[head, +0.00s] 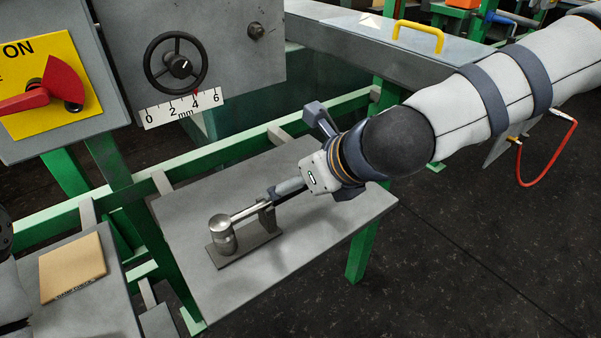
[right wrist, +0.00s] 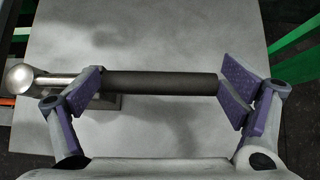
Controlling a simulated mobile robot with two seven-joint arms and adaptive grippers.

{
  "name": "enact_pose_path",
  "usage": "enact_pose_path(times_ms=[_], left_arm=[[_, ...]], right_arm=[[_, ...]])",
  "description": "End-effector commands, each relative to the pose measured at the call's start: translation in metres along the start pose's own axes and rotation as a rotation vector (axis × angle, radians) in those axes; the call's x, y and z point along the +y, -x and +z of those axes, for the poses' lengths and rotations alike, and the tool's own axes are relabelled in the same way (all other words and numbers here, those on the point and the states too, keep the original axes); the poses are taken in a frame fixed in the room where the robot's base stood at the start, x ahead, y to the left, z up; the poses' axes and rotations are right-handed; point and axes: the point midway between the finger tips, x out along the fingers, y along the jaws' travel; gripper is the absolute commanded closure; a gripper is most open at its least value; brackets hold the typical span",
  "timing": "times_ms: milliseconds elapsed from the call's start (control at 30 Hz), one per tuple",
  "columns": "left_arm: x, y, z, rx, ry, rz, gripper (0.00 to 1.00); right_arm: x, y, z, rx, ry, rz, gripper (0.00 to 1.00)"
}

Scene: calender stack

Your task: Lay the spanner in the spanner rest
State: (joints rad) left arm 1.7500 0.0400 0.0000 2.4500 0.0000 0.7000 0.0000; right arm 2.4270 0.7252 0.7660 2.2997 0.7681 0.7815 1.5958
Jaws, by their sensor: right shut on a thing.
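The spanner (head: 246,212) has a thick round metal head, a bright metal neck and a dark grey handle. In the right wrist view its handle (right wrist: 160,84) runs level between my finger pads, with the round head at far left. My right gripper (head: 290,186) is shut on the handle; its purple pads also show in the right wrist view (right wrist: 165,88). The spanner rest (head: 262,241) is a grey base plate with an upright bracket. The head is over the plate's left end and the neck is at the bracket; I cannot tell whether they touch. My left gripper is out of view.
The rest stands on a grey table (head: 340,226) with clear surface around it. A tan pad (head: 72,268) lies on a surface at left. Behind are a handwheel (head: 178,65), a millimetre scale (head: 180,107) and a red switch (head: 50,90). Green frame beams edge the table.

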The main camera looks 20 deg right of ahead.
Motion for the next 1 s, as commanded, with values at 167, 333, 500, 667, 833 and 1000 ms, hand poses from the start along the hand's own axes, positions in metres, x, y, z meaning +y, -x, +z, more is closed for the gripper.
enact_pose_path(times_ms=[167,333,500,667,833,1000], left_arm=[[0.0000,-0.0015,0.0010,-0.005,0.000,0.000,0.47],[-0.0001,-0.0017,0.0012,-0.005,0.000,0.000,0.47],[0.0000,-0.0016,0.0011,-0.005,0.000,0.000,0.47],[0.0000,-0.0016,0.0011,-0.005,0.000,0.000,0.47],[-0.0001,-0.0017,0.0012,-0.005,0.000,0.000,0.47],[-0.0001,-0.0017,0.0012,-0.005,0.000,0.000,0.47]], right_arm=[[0.0002,-0.0025,-0.0021,-0.001,-0.001,0.001,0.59],[0.0002,-0.0031,-0.0026,-0.002,-0.001,0.000,0.59],[0.0001,-0.0030,-0.0027,-0.002,0.000,0.000,0.59],[0.0001,-0.0030,-0.0028,-0.002,0.000,0.000,0.00],[0.0001,-0.0031,-0.0030,-0.001,0.000,0.000,0.00],[0.0000,-0.0033,-0.0035,0.000,0.000,0.000,0.25]])
